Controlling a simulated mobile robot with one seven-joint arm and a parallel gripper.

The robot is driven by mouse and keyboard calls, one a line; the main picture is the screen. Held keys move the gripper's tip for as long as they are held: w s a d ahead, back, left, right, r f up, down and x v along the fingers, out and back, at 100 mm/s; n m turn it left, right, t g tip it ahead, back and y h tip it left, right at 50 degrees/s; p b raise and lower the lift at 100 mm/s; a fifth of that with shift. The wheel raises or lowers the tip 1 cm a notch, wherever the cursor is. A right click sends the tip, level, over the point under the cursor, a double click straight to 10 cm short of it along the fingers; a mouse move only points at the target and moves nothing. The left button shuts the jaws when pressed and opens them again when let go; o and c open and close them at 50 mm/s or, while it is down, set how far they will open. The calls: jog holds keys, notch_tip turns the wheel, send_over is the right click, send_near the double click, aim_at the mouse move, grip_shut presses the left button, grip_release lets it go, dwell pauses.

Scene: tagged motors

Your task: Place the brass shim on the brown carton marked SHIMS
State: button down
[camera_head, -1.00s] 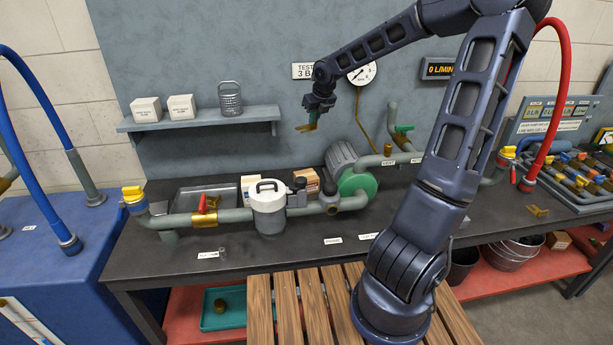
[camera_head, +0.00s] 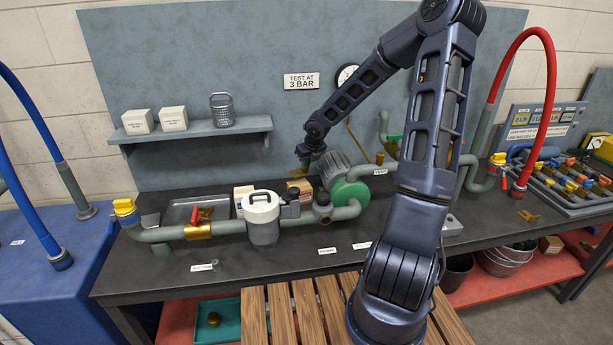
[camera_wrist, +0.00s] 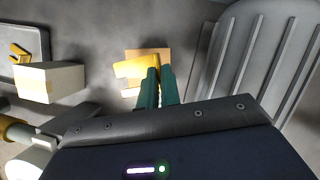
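My gripper (camera_wrist: 158,88) is shut on the brass shim (camera_wrist: 135,68), a bright yellow-gold piece sticking out to the left of the green fingertips. In the wrist view the shim overlaps the brown carton (camera_wrist: 150,53), covering part of its top. I cannot tell whether the shim touches it. In the head view my gripper (camera_head: 308,160) is just above the brown carton (camera_head: 300,187), which sits on the dark bench behind the pipework. The carton's marking is not readable.
A finned grey motor (camera_wrist: 275,60) stands close on the right; its green end (camera_head: 351,192) shows in the head view. A white carton (camera_wrist: 50,82) is to the left. A white-lidded canister (camera_head: 262,205) and pipes stand in front. A shelf (camera_head: 195,131) is up on the left.

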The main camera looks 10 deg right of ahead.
aim_at(307, 172)
jog(key=shift+f, duration=2.8)
jog(key=c, duration=1.6)
grip_release()
jog(key=shift+f, duration=0.1)
jog(key=v, duration=1.2)
